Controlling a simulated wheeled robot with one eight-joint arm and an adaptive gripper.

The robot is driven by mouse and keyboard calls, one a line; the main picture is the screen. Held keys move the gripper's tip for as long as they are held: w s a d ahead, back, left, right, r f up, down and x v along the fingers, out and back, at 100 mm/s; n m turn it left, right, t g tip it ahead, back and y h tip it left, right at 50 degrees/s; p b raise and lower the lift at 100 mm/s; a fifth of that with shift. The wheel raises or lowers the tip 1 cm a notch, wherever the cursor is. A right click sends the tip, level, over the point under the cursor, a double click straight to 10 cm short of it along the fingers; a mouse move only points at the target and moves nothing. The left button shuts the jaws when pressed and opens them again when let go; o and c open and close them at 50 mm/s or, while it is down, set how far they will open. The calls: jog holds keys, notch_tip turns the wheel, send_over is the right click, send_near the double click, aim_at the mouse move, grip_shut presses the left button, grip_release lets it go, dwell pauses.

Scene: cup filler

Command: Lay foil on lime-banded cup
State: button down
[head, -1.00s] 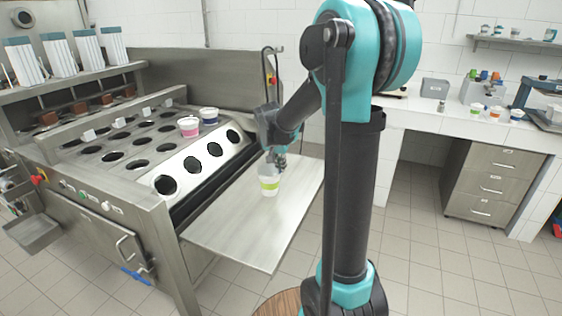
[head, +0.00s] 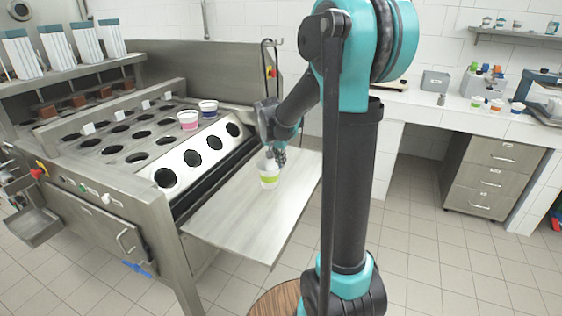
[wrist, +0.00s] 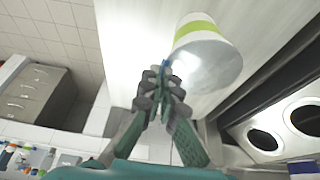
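The lime-banded cup (head: 269,181) is white and stands upright on the steel side shelf (head: 245,219) of the filling machine. In the wrist view the cup (wrist: 203,30) shows at the upper right, and its wide end is a bright grey-white disc. I cannot tell whether that disc is foil or the open inside. My gripper (head: 277,157) is just beside and above the cup's rim. In the wrist view my gripper (wrist: 163,76) has its fingertips together near the rim, with a small blue patch at the tips. No foil sheet can be made out between them.
The machine has a plate with several round holes (head: 193,158). A counter with several small cups (head: 496,105) is at the right. The shelf in front of the cup is clear.

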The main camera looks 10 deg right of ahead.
jog(key=shift+f, duration=0.1)
dwell(0.3)
jog(key=c, duration=1.6)
grip_release()
jog(key=shift+c, duration=0.2)
jog(key=v, duration=1.2)
jog(key=shift+w, duration=0.1)
